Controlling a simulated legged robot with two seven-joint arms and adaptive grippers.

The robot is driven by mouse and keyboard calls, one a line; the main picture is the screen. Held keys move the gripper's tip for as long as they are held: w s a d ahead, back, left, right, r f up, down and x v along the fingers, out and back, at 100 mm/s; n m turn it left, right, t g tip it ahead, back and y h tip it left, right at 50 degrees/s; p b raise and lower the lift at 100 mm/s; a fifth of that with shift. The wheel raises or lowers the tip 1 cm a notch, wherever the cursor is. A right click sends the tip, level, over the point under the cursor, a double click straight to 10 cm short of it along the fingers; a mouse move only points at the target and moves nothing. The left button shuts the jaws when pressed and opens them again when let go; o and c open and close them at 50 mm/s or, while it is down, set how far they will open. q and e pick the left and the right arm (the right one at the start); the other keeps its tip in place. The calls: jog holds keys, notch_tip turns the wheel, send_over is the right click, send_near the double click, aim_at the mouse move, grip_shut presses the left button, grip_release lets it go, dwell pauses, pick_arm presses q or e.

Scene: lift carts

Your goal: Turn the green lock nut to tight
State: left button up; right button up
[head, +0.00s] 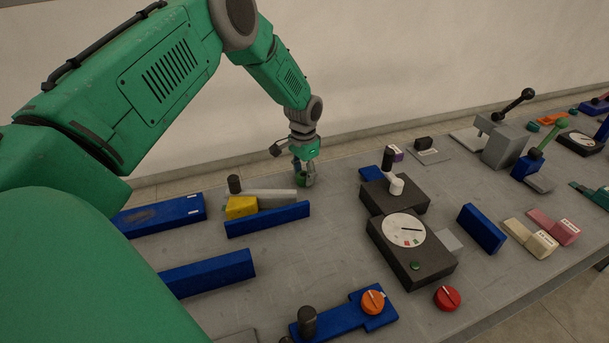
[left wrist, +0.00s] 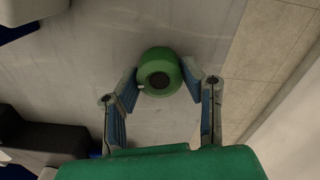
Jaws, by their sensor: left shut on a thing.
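The green lock nut (left wrist: 160,72) shows in the left wrist view as a round green ring with a dark centre, between my fingertips. In the head view the nut (head: 304,181) is small and mostly hidden by my gripper near the table's far edge. My left gripper (head: 305,176) points down over it. In the left wrist view the left gripper (left wrist: 160,82) has one finger on each side of the nut and is shut on it. Marks that tell tight from loose cannot be made out. My right gripper is not in view.
A yellow block (head: 241,207) and blue bars (head: 268,219) lie left of the gripper. A dark box with a white dial (head: 404,231) stands to the right. Levers (head: 505,140) stand further right. The wall (head: 400,60) is behind the table. Bare grey table surrounds the nut.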

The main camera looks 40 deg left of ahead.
aim_at(302, 173)
pick_arm(q)
jog(key=shift+a+m, duration=0.1)
jog(key=shift+m, duration=1.5)
jog(key=o, duration=1.1)
jog(key=shift+s, duration=0.1)
jog(key=shift+o, duration=0.2)
jog(key=shift+a, duration=0.1)
notch_tip(302, 173, up, 12)
jog(key=shift+f, duration=0.1)
